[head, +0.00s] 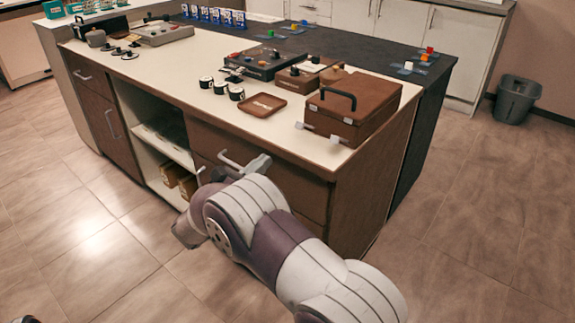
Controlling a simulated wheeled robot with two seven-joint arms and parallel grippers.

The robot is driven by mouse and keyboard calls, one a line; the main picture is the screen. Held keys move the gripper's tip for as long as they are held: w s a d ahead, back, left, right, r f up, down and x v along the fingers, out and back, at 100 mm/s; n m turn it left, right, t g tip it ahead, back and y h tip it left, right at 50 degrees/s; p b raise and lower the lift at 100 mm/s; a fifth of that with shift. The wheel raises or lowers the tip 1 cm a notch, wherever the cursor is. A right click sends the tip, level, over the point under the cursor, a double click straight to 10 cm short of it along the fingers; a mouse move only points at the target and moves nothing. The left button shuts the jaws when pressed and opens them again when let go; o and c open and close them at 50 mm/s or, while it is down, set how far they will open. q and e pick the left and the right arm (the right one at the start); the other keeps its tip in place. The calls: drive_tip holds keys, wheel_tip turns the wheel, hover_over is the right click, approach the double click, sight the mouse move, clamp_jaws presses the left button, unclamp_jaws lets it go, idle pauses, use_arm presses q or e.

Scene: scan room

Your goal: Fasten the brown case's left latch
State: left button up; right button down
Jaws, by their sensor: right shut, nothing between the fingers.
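The brown case (372,104) sits at the front right of the counter with its lid down and a dark handle on it. Its left latch (307,126) is a small pale tab low on the front side, and the right latch (338,140) is a similar tab. Both seem to stick out from the case; their exact state is too small to tell. My right gripper (262,162) is shut and empty, by the counter's drawer front, below and left of the case and apart from it. My right forearm hides part of it.
A drawer handle (230,160) juts out near my right gripper.

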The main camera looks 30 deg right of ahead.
sight(288, 149)
drive_tip(key=x, duration=1)
drive_tip(key=shift+r, duration=0.15)
